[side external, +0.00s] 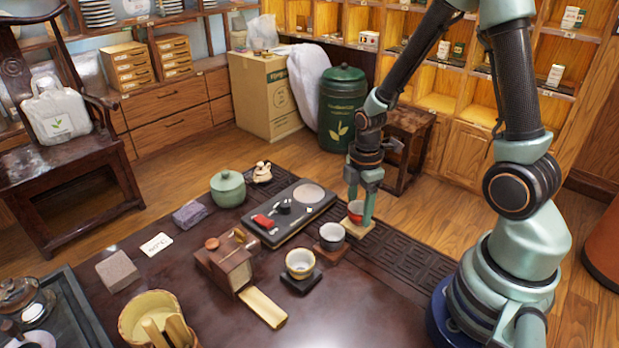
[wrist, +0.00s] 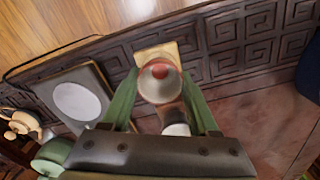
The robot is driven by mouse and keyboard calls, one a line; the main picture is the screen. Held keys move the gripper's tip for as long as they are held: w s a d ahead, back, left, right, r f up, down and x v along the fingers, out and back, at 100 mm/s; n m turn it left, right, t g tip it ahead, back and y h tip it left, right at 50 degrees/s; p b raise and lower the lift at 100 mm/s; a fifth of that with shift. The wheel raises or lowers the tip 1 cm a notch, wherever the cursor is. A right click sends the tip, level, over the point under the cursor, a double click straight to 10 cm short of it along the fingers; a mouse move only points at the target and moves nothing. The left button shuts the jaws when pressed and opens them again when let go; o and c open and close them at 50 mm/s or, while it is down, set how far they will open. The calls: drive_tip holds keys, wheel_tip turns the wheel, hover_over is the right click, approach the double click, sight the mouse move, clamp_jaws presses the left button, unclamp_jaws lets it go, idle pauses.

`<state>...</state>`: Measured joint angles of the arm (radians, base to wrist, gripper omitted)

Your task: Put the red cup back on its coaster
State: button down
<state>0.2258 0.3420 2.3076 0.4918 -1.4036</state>
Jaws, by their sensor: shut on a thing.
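The red cup (side external: 356,208) is upright between the two fingers of my gripper (side external: 359,212), which is shut on it. In the wrist view the cup (wrist: 160,88) shows from above, with a pale inside and a reddish spot in the middle, between the green fingers of my gripper (wrist: 161,80). A light wooden square coaster (side external: 364,230) lies directly below the cup; it also shows behind the cup's rim in the wrist view (wrist: 145,54). I cannot tell whether the cup's base touches the coaster.
A dark cup (side external: 331,233) on a brown coaster stands close by, nearer the camera. A yellow-and-white cup (side external: 300,261) sits on a black coaster. A dark tray (side external: 300,218) with small tools lies to the left. A patterned strip (side external: 405,256) runs along the table edge.

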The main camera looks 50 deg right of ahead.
drive_tip(key=shift+f, duration=0.1)
drive_tip(key=shift+c, duration=0.7)
unclamp_jaws()
drive_tip(key=s+a+r+m+t, duration=0.1)
drive_tip(key=a+r+m+t, duration=0.1)
drive_tip(key=r+m, duration=0.4)
drive_tip(key=s+a+r+m+t, duration=0.1)
drive_tip(key=a+r+m+t, duration=0.2)
drive_tip(key=r, duration=1.3)
drive_tip(key=shift+a+r+m+t, duration=0.25)
drive_tip(key=shift+a+m, duration=0.75)
drive_tip(key=shift+m, duration=1.3)
drive_tip(key=shift+f, duration=0.1)
